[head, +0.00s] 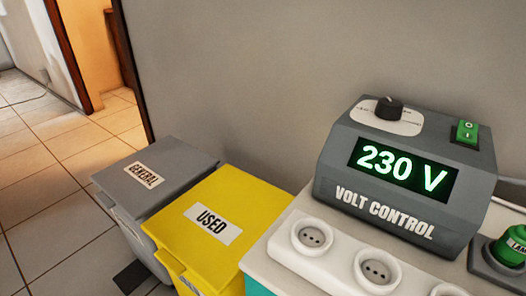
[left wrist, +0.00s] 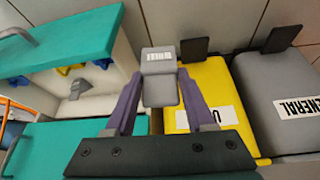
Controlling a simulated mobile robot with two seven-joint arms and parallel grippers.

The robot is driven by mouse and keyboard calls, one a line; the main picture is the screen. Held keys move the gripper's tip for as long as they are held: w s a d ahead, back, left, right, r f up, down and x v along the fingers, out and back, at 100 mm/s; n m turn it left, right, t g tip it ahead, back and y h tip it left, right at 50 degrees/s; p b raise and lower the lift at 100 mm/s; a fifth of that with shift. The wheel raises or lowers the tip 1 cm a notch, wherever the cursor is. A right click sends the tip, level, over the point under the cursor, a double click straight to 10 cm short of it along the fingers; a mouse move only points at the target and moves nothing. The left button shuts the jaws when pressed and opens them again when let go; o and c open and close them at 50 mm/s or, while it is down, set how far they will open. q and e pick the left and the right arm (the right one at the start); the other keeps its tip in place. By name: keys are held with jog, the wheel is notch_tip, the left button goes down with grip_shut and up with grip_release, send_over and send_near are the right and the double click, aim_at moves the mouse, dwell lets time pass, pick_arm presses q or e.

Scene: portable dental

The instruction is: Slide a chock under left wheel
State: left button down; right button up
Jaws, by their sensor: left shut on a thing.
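My left gripper (left wrist: 158,92) shows in the left wrist view, its two purple fingers shut on a small grey block (left wrist: 160,93). The block looks like the chock and has a white label at its far end; the print is too small to read. It is held in front of the yellow bin and a teal and white cabinet. I cannot tell how far it is from the floor. No wheel can be made out in either view. Neither gripper shows in the head view, and my right gripper is in no view.
A yellow "USED" bin (head: 220,222) and a grey "GENERAL" bin (head: 155,180) stand against the wall. Beside them a white unit (head: 285,270) carries sockets and a voltage box (head: 400,180). A teal and white cabinet (left wrist: 75,48) is at left. Tiled floor (head: 50,190) is clear at left.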

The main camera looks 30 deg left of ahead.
pick_arm(q)
jog(key=shift+s+a+r, duration=0.15)
jog(key=shift+s+a, duration=0.15)
jog(key=shift+a, duration=0.05)
notch_tip(320, 180, up, 2)
jog(key=p, duration=0.2)
jog(key=shift+r+p, duration=0.15)
jog(key=shift+p, duration=0.15)
jog(key=shift+w, duration=0.1)
